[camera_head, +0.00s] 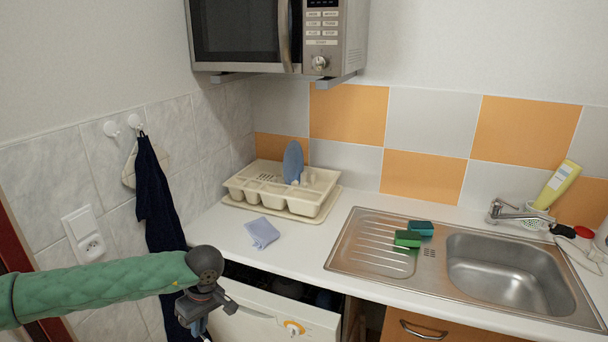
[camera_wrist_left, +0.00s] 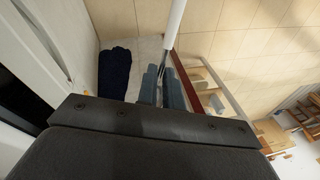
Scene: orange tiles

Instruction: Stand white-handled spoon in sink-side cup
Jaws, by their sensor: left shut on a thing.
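My left gripper (camera_head: 207,309) is low in front of the counter's left part in the head view. In the left wrist view its fingers (camera_wrist_left: 160,88) are shut on the white-handled spoon (camera_wrist_left: 175,25). The white handle extends up past the fingertips, with a thin metal part between them. I cannot make out the spoon in the head view. A pale cup (camera_head: 536,216) stands behind the sink's right part, by the faucet, partly hidden by it. A white vessel (camera_head: 602,238) is cut off at the right edge. My right gripper is not in view.
The steel sink (camera_head: 506,273) has green sponges (camera_head: 408,239) on its drainboard. A beige dish rack (camera_head: 284,187) holds a blue plate. A blue cloth (camera_head: 262,233) lies on the counter. A yellow bottle (camera_head: 557,184) leans near the faucet (camera_head: 516,211). The microwave (camera_head: 275,36) hangs above.

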